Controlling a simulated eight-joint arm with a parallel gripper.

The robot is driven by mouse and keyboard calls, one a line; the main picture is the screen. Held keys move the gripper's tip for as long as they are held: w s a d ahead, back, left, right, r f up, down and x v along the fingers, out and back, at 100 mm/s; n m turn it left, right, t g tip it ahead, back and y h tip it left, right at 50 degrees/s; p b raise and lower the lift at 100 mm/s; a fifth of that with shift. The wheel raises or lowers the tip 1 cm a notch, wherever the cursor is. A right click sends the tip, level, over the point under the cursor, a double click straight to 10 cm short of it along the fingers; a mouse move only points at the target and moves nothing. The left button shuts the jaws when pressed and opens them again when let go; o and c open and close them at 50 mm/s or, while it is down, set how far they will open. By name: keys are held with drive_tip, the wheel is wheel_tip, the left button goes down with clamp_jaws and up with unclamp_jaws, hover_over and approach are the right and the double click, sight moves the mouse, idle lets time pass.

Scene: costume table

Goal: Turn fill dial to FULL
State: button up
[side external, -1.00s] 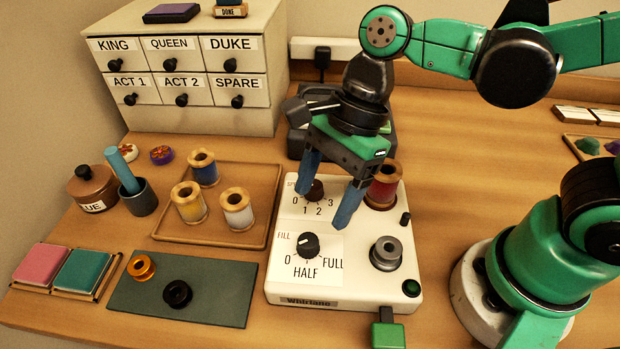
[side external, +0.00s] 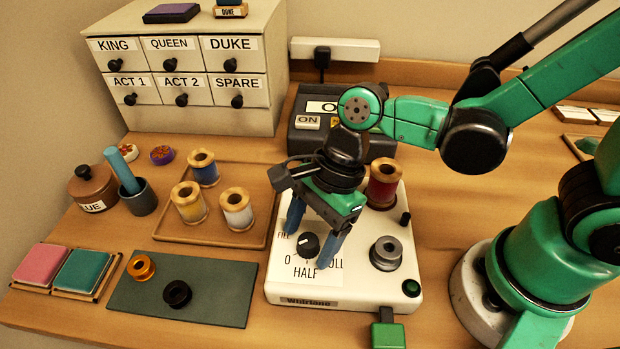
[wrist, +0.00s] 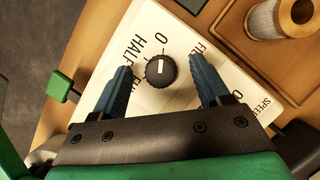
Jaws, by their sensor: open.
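The fill dial (side external: 308,245) is a round black knob with a white pointer line on the white machine's (side external: 350,289) front panel. Labels 0, HALF and FULL surround it; FULL is partly covered by a finger. In the wrist view, the dial (wrist: 161,71) has its pointer line facing up, roughly toward the 0. My gripper (side external: 306,251) is open, pointing down over the dial. Its two blue fingers stand on opposite sides of the knob, with gaps visible in the wrist view (wrist: 159,66). I cannot tell how far the fingertips are above the panel.
A grey spool knob (side external: 386,253) and a red spool (side external: 383,183) stand on the machine's right side. A tray (side external: 256,235) with several thread spools lies to the left. A dark mat (side external: 215,300) with two bobbins lies at front left.

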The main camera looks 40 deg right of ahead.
clamp_jaws()
drive_tip(key=shift+n, duration=0.3)
drive_tip(key=n+g, duration=0.2)
drive_tip(key=n, duration=0.3)
drive_tip(key=shift+w, duration=0.1)
drive_tip(key=n+g+h, duration=0.1)
drive_tip(key=n, duration=0.2)
drive_tip(key=n+g+h, duration=0.1)
drive_tip(key=n, duration=0.2)
drive_tip(key=shift+a+n, duration=0.15)
drive_tip(key=shift+n, duration=0.15)
drive_tip(key=n+h, duration=0.1)
drive_tip(key=n, duration=0.2)
drive_tip(key=n+h, duration=0.1)
drive_tip(key=n, duration=0.2)
drive_tip(key=shift+w+a+g+h, duration=0.1)
drive_tip(key=shift+g+h, duration=0.2)
drive_tip(key=shift+h, duration=0.1)
drive_tip(key=n+h, duration=0.1)
drive_tip(key=n, duration=0.4)
drive_tip(key=shift+h, duration=0.4)
drive_tip(key=shift+n, duration=0.5)
